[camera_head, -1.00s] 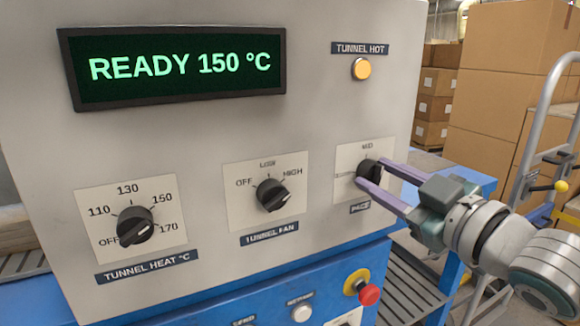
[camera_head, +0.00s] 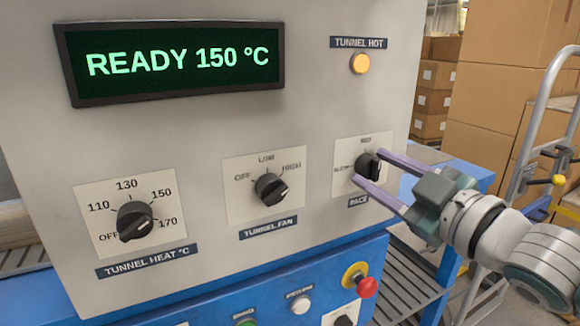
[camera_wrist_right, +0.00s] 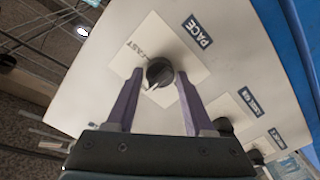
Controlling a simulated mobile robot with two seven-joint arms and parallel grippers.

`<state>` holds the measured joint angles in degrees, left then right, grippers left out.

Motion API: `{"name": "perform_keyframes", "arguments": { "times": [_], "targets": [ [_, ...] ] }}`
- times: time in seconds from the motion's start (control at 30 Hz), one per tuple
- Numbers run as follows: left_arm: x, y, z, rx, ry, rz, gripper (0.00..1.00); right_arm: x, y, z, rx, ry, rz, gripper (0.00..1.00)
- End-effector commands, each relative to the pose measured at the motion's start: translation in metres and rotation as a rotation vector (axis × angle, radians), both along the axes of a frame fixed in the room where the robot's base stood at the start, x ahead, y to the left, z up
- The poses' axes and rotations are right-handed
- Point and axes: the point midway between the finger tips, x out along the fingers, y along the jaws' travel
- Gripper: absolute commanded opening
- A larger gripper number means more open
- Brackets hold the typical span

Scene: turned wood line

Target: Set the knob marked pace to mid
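The pace knob (camera_head: 367,165) is the right-most black knob on the grey panel, on a white plate above the PACE label (camera_head: 358,201). My right gripper (camera_head: 367,166) comes from the right, its two purple fingers on either side of the knob. In the right wrist view, the knob (camera_wrist_right: 160,73) sits between the fingertips, with a small gap at the sides, so the gripper looks open around it. Its white pointer line points lower left there, away from the PACE label and roughly toward the MID side. MID is hidden in that view. My left gripper is out of view.
The tunnel fan knob (camera_head: 271,189) and tunnel heat knob (camera_head: 134,220) are to the left. A red stop button (camera_head: 366,287) is below. The display (camera_head: 172,62) reads READY 150 °C. Cardboard boxes (camera_head: 510,80) and a hand truck (camera_head: 540,120) stand at right.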

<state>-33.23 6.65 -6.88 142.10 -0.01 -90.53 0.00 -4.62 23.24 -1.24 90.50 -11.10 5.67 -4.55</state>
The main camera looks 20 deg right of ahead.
Motion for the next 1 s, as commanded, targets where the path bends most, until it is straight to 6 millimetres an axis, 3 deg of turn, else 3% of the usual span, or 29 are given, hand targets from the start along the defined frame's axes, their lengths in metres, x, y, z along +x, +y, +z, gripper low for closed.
{"name": "perform_keyframes", "arguments": {
  "times": [0.17,0.47,0.57,1.0],
  "targets": [
    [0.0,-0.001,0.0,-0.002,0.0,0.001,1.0,0.0,0.0,0.0,0.001,0.0,0.0,0.74],
    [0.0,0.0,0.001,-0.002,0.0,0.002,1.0,-0.003,0.0,0.0,0.001,0.001,-0.001,0.74],
    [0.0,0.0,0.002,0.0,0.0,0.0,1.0,-0.013,-0.001,-0.001,0.002,0.002,0.0,0.74],
    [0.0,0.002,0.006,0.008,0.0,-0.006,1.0,-0.087,-0.007,-0.001,0.001,0.004,-0.002,0.74]
  ]
}}
